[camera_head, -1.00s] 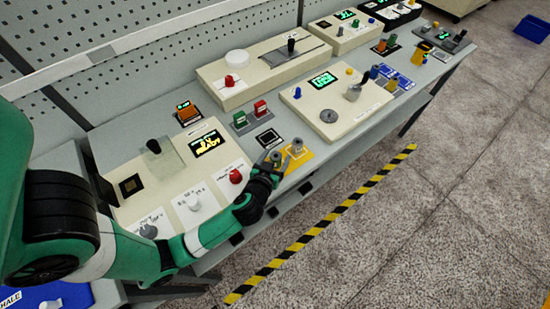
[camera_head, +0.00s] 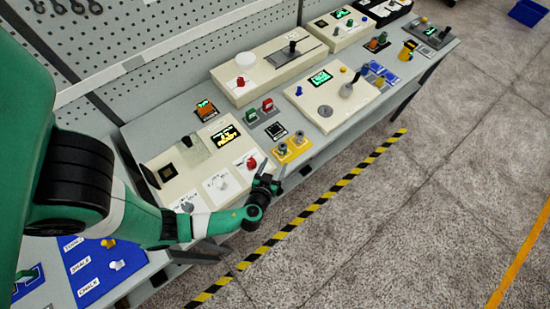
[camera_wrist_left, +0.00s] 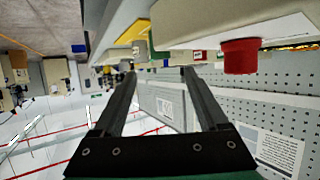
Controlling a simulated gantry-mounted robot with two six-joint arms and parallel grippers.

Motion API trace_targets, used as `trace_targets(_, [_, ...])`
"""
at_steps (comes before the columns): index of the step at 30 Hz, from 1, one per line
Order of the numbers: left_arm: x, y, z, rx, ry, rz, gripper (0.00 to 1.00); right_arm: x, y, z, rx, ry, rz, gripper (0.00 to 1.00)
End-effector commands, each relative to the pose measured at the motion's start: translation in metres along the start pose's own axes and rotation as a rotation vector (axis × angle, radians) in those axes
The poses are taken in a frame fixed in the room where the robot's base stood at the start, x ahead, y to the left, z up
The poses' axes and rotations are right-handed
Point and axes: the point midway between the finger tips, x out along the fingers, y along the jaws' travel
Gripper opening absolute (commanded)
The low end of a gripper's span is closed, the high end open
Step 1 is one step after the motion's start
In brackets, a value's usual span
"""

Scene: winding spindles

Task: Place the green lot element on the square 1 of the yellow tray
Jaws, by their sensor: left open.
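The yellow tray (camera_head: 303,153) lies near the front edge of the bench in the head view and carries two grey spindle-like pieces (camera_head: 283,149) standing side by side. A green block (camera_head: 252,115) stands beside a red block (camera_head: 268,105) on a small grey base behind the tray; I take it as the green lot element. My left gripper (camera_head: 270,180) is open and empty, at the bench's front edge, apart from the tray on its near-left side. In the left wrist view the open fingers (camera_wrist_left: 160,75) have nothing between them. My right gripper is not seen.
A panel with a red knob (camera_head: 251,162) is close to the left gripper; the knob also shows in the left wrist view (camera_wrist_left: 240,57). A black-framed square (camera_head: 276,131) lies between blocks and tray. A panel with a grey disc (camera_head: 325,111) stands farther right. The floor in front is clear.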

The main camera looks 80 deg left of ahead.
Motion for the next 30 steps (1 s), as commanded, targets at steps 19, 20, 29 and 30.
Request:
trace_targets(19, [0.002,0.028,-0.025,-0.042,0.004,0.031,0.76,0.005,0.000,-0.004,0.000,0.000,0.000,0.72])
trace_targets(20, [0.004,0.043,-0.039,-0.060,0.007,0.049,0.76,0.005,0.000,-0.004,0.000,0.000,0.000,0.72])
trace_targets(29, [-0.055,0.227,-0.298,-0.243,0.159,0.502,0.76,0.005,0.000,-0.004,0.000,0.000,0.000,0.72])
trace_targets(30, [-0.075,0.240,-0.339,-0.254,0.210,0.576,0.76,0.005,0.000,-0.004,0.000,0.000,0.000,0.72])
